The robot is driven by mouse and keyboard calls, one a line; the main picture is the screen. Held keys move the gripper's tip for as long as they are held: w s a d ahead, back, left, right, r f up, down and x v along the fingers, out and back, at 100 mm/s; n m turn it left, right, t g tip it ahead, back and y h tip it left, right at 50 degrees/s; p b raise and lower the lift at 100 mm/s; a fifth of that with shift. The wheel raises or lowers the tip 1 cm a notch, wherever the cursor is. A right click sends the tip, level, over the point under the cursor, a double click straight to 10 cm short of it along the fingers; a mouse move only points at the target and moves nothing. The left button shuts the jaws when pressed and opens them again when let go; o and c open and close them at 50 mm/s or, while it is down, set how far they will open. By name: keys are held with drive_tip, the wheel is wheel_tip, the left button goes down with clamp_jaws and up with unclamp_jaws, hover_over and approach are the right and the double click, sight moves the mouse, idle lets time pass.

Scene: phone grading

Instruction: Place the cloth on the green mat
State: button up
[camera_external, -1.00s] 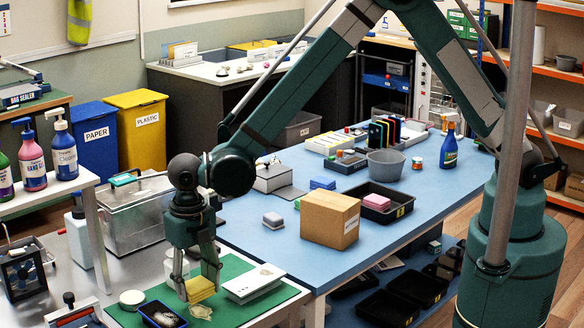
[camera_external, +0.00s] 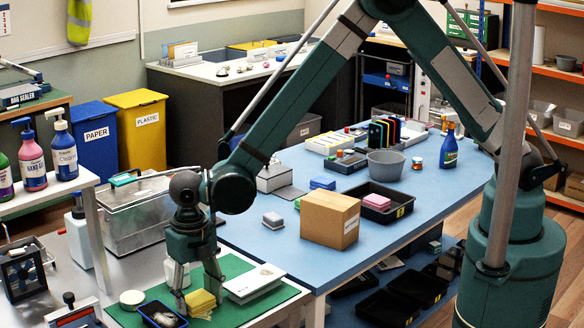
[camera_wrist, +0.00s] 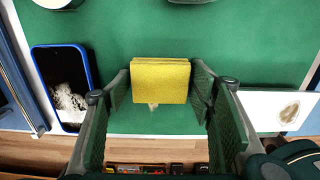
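The cloth (camera_external: 201,301) is a small yellow folded pad. It is low over the green mat (camera_external: 235,265), at or very near its surface. In the wrist view the cloth (camera_wrist: 160,82) fills the space between the two fingertips of my gripper (camera_wrist: 160,92), whose pads meet its left and right edges. My gripper (camera_external: 199,299) points down over the mat in the external view. A pale patch (camera_wrist: 153,106) shows at the cloth's near edge; most of it is hidden. Whether the cloth's underside touches the mat is hard to tell.
A round pale tub (camera_external: 132,299) stands at the mat's left. Bare mat shows behind the cloth.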

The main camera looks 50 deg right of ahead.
sight(197, 298)
drive_tip(key=shift+o, duration=0.9)
drive_tip(key=shift+r, duration=0.15)
drive_tip(key=shift+r, duration=0.15)
wheel_tip(197, 298, up, 12)
drive_tip(key=p, duration=0.1)
idle(0.5)
idle(0.3)
